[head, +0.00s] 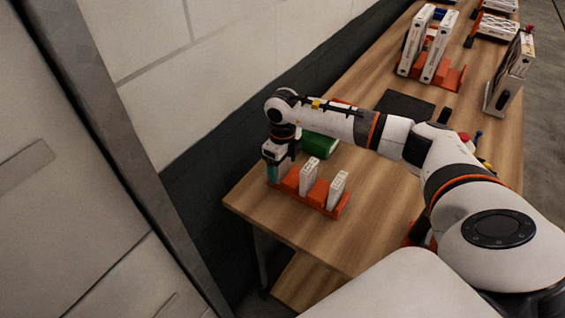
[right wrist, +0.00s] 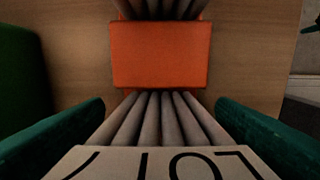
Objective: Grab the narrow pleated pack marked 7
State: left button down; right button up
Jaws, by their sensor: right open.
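My right gripper (head: 272,172) is at the left end of an orange rack (head: 322,198) near the table's far-left corner. In the right wrist view its two teal fingers (right wrist: 160,112) are apart, one on each side of a pale pleated pack (right wrist: 158,122), with gaps visible beside it. Large dark characters on the pack's near face are cut off, so I cannot read the marking surely. Two pale packs, one in the middle (head: 309,177) and one at the right (head: 338,189), stand upright in the rack. My left gripper is not in view.
A green object (head: 320,148) lies behind the rack, close to my right arm; it also shows at the left of the right wrist view (right wrist: 22,85). A dark flat pad (head: 405,108) and another orange rack (head: 452,77) with tall packs are farther along the wooden table (head: 285,238).

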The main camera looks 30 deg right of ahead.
jog(key=c, duration=1.1)
jog(key=shift+o, duration=0.2)
jog(key=shift+r, duration=0.1)
